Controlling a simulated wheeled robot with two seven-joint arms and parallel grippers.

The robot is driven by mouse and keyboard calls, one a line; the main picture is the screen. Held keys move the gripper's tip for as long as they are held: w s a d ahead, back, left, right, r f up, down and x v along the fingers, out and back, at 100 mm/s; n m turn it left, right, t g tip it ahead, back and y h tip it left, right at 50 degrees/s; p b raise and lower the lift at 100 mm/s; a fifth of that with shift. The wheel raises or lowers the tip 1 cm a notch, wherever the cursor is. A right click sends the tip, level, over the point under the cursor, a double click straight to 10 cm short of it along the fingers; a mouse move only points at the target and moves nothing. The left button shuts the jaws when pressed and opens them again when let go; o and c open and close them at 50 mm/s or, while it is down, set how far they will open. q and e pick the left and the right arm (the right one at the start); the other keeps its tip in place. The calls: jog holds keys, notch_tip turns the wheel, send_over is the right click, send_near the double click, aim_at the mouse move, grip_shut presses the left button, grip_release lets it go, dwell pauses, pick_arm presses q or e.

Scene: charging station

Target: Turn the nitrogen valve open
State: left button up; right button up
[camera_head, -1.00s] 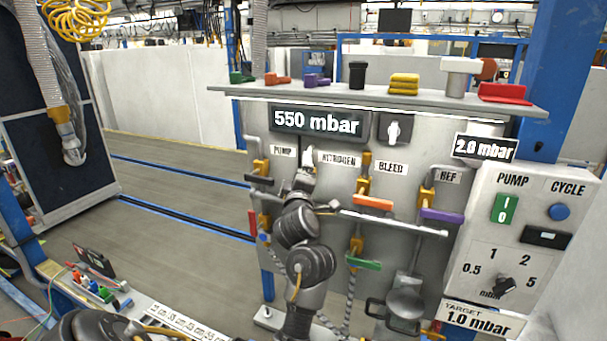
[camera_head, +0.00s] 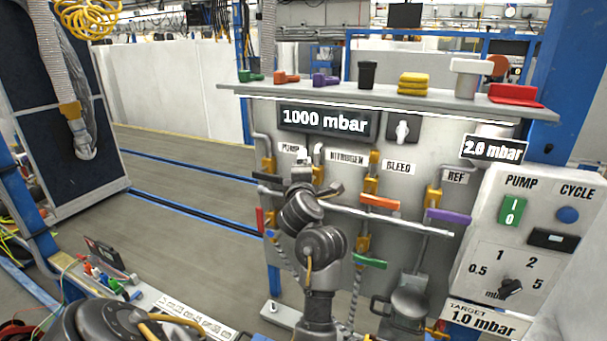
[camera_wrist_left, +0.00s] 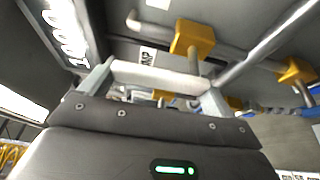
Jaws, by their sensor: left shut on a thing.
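The nitrogen label (camera_head: 346,158) is on the grey panel below the 1000 mbar display (camera_head: 328,120). My left gripper (camera_head: 303,172) is at the panel, left of this label, and hides most of the nitrogen valve. In the left wrist view, my left gripper (camera_wrist_left: 158,85) is shut on a pale, whitish handle (camera_wrist_left: 160,76) that spans between its fingers. I take this to be the nitrogen valve handle; its exact angle is hard to tell. My right gripper is not in view.
Close by are the pump label (camera_head: 289,148), the orange bleed handle (camera_head: 380,202), the purple ref handle (camera_head: 447,215), the green handle (camera_head: 370,261) and a long grey bar (camera_head: 400,219). A shelf (camera_head: 420,100) with coloured handles overhangs the panel.

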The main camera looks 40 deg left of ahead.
pick_arm(q)
jog(key=o, duration=1.1)
jog(key=shift+o, duration=0.2)
